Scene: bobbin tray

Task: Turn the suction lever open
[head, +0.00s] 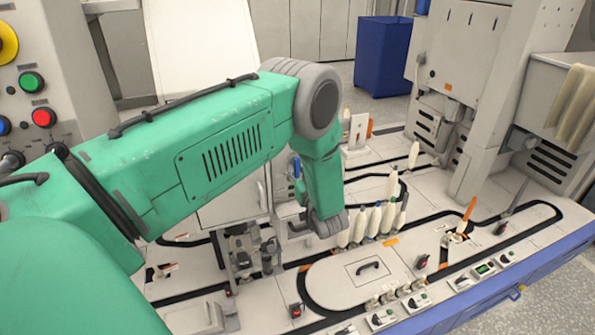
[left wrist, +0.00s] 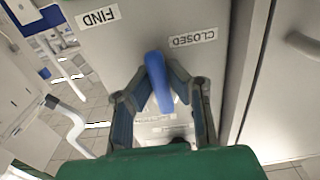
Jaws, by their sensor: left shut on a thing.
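The suction lever is a blue handle (left wrist: 159,84) in the left wrist view, set on a light grey panel. In the head view my green left arm reaches in from the left and bends down, hiding most of the gripper and the lever. My right gripper is in neither view.
In the head view, several white bobbins (head: 375,220) stand on the machine bed beside my forearm. A red and green button panel (head: 40,100) is at the left. An orange-handled tool (head: 467,214) rises at the right. A blue bin (head: 385,55) stands behind.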

